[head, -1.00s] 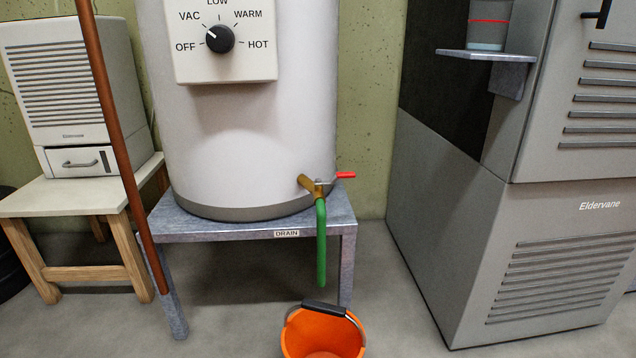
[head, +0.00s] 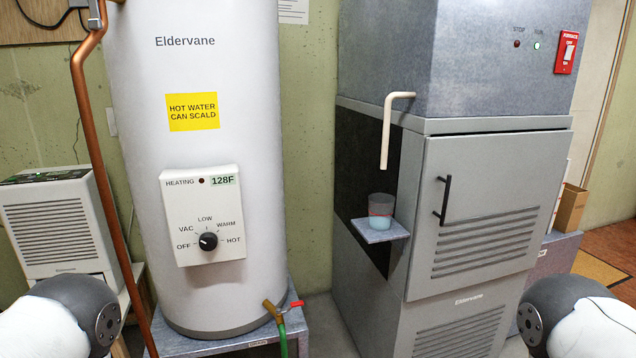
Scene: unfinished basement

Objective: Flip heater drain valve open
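The drain valve is a brass fitting (head: 272,308) low on the right side of the white water heater (head: 200,120). Its red lever (head: 297,304) points sideways to the right, across the line of the outlet. A green hose (head: 283,340) hangs down from the brass outlet and runs out of the bottom of the view. The heater's dial (head: 208,241) points to the upper left, near VAC, and the display reads 128F. Parts of my two arms show at the lower left and lower right corners. Neither gripper is in view.
A grey furnace (head: 480,220) stands right of the heater, with a small shelf (head: 385,231) holding a cup (head: 381,212) under a cream pipe (head: 388,130). A copper pipe (head: 103,190) runs in front of a dehumidifier-like unit (head: 55,222) at left. A narrow gap separates heater and furnace.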

